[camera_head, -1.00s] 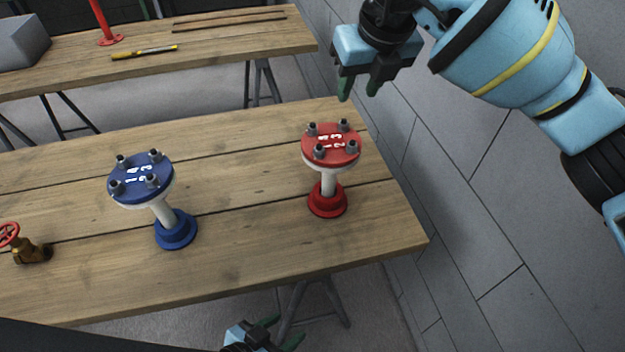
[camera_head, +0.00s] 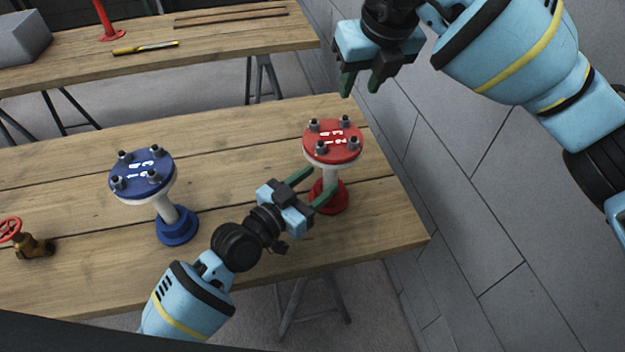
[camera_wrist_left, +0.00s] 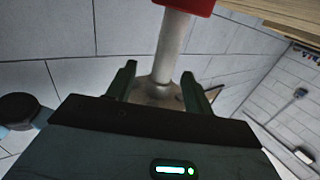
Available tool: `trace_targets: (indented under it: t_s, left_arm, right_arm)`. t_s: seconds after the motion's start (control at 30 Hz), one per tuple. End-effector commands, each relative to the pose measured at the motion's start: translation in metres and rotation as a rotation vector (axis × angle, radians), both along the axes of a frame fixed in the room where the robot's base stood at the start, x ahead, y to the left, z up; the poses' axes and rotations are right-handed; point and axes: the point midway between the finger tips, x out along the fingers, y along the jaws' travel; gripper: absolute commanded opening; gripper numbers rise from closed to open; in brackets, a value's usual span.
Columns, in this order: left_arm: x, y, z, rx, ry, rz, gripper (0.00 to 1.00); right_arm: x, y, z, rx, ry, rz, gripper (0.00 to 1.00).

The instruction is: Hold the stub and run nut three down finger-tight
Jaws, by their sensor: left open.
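The red-topped stub (camera_head: 333,142) stands upright near the right end of the front table, with a white pipe (camera_head: 330,176) and a red base (camera_head: 328,198). Several grey nuts on studs ring its top; white numerals are too small to match surely to nuts. My left gripper (camera_head: 315,186) is open, its fingertips at the pipe just below the flange. In the left wrist view the pipe (camera_wrist_left: 173,45) lies between the open fingers (camera_wrist_left: 158,75), with no visible grip. My right gripper (camera_head: 360,86) is open and empty, above and behind the red stub.
A similar blue-topped stub (camera_head: 142,174) stands to the left on the front table (camera_head: 90,275). A brass valve with a red handwheel (camera_head: 30,240) is at far left. A back table (camera_head: 220,48) holds a yellow tool (camera_head: 146,47). A grey wall is at right.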

Motion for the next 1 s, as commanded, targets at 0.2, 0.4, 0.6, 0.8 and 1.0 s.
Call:
trace_targets:
  t_s: [0.2,0.4,0.6,0.8,1.0]
  left_arm:
    - [0.006,0.004,0.003,-0.015,-0.009,0.02,0.52]
    - [0.015,-0.004,0.003,-0.015,-0.009,0.019,0.52]
    - [0.037,-0.022,0.004,-0.015,-0.009,0.019,0.52]
    - [0.056,-0.038,0.003,-0.013,-0.009,0.018,0.52]
    - [0.065,-0.045,0.003,-0.012,-0.008,0.018,0.52]
  right_arm:
    - [0.0,0.0,0.0,0.0,0.0,0.0,0.36]
    - [0.0,0.0,0.0,0.0,0.0,0.0,0.36]
    - [0.0,0.0,0.0,0.0,0.0,0.0,0.36]
    - [0.0,0.0,0.0,0.0,0.0,0.0,0.36]
    - [0.0,0.0,0.0,0.0,0.0,0.0,0.36]
